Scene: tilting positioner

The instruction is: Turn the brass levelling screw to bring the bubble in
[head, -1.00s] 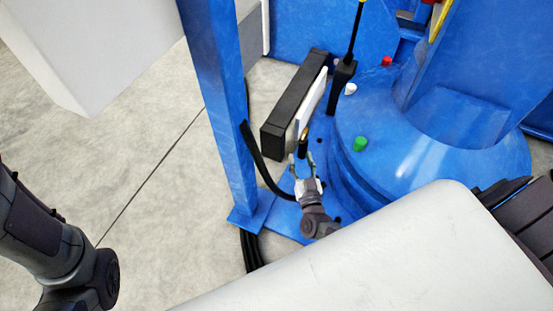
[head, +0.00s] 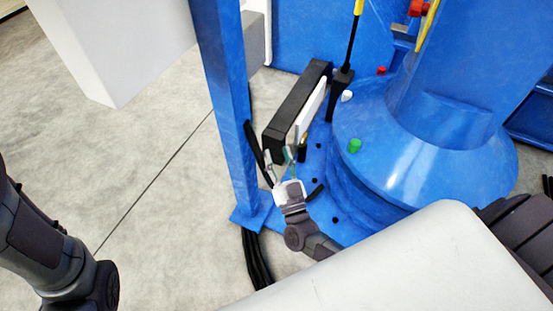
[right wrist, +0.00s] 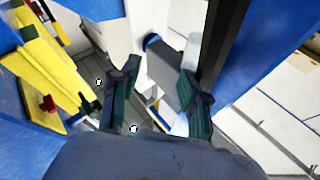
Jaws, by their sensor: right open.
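My right gripper (head: 279,156) is open and empty at the near end of a black box with a white side panel, low beside the blue base. No bubble can be made out. My left arm shows at the left edge, its gripper out of view.
The black box (head: 296,104) stands between a blue post (head: 228,100) and the round blue base (head: 400,165). Green (head: 354,146), white (head: 347,96) and red (head: 381,70) knobs sit on the base. Black cables (head: 255,258) run by the post's foot.

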